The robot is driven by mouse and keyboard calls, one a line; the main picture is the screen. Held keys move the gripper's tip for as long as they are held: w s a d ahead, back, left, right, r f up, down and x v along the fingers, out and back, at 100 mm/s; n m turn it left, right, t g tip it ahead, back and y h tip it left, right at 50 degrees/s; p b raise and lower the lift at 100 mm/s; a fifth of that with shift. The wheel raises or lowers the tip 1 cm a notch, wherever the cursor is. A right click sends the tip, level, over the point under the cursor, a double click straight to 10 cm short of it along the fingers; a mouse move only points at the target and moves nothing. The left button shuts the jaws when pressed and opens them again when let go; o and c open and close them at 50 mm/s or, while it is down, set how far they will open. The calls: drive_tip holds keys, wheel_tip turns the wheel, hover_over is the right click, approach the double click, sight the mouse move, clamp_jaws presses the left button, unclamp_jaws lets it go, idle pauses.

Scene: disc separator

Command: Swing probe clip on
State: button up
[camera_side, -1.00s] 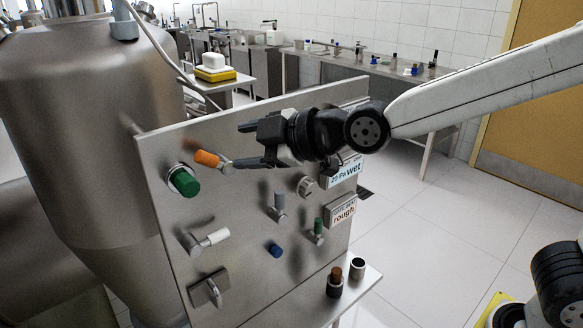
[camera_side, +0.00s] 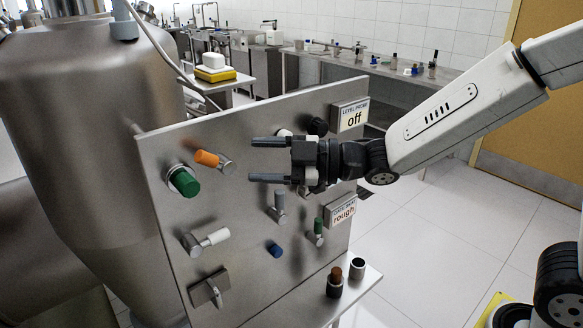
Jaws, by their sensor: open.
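The grey upright panel (camera_side: 165,215) carries several knobs and levers. A small display labelled "LEVEL PROBE" (camera_side: 350,115) at its upper right reads "off". A black round knob (camera_side: 318,126) sits just left of that display; a pale fitting (camera_side: 284,133) to its left is partly hidden. I cannot tell for certain which part is the probe clip. My gripper (camera_side: 251,160) is in front of the panel's upper middle. Its two dark fingers point left, spread apart, with nothing between them. The fittings behind my gripper are partly hidden.
The panel also holds an orange-handled lever (camera_side: 207,158), green knob (camera_side: 186,183), white-handled lever (camera_side: 217,236), grey lever (camera_side: 279,203), green-tipped lever (camera_side: 318,229), blue knob (camera_side: 276,251) and metal latch (camera_side: 209,289). A "rough" display (camera_side: 341,211) is lower right. A steel vessel (camera_side: 90,130) stands left.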

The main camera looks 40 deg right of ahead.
sight(214, 159)
drive_tip(key=shift+a, duration=0.1)
drive_tip(key=shift+x, duration=3.8)
clamp_jaws()
